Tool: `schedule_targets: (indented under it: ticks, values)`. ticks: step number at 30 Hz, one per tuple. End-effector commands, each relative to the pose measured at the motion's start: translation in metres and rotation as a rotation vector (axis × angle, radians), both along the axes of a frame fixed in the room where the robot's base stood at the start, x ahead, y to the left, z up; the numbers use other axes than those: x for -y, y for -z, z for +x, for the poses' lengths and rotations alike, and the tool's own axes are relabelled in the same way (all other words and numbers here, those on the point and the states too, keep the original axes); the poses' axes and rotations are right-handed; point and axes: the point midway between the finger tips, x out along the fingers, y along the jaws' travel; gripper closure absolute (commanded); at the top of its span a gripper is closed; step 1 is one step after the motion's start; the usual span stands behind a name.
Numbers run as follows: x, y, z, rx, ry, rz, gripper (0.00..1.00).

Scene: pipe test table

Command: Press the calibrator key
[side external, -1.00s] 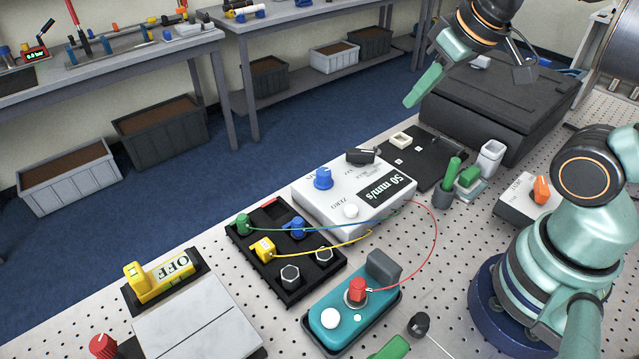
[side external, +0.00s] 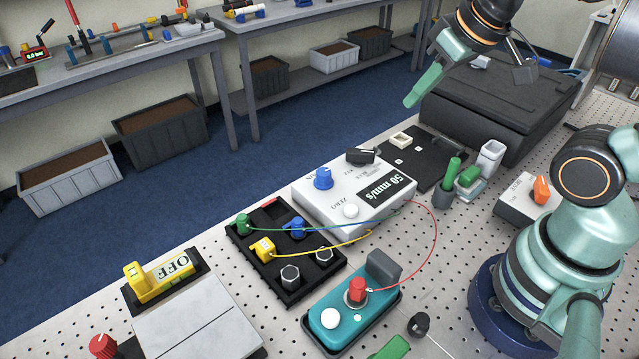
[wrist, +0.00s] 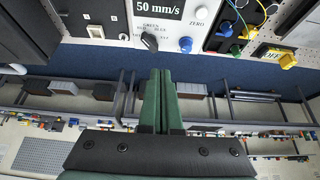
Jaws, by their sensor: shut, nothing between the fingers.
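My gripper (side external: 410,103) is shut and empty, held high at the upper right of the side view, above the floor side of the table edge. Its green fingers also show together in the wrist view (wrist: 161,73). A teal box (side external: 338,328) stands at the front of the table, with a white round button (side external: 330,318), a smaller white dot and a red plug (side external: 356,288) on it. Which part is the calibrator key is not labelled legibly. My gripper is far from the teal box and touches nothing. The wrist view does not show the teal box.
A white meter (side external: 322,208) reads "50 mm/s" and has blue and white knobs. Blue, yellow and red wires run by it and the black terminal block (side external: 290,262). A big black case (side external: 495,105) stands behind.

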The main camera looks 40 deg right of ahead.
Motion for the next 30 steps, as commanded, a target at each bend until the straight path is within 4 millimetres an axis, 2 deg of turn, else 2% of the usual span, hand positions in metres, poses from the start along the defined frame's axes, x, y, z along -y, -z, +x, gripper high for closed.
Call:
schedule_targets:
  ticks: [10, 14, 17, 23, 30]
  values:
    - [-0.001, 0.0, 0.0, -0.001, 0.0, 0.001, 1.0]
    - [-0.013, 0.001, 0.002, -0.023, -0.01, 0.017, 1.0]
    - [-0.034, 0.004, 0.003, -0.066, -0.021, 0.044, 1.0]
    - [-0.098, 0.013, -0.002, -0.198, -0.039, 0.092, 1.0]
    - [-0.176, 0.029, -0.029, -0.357, -0.036, 0.085, 1.0]
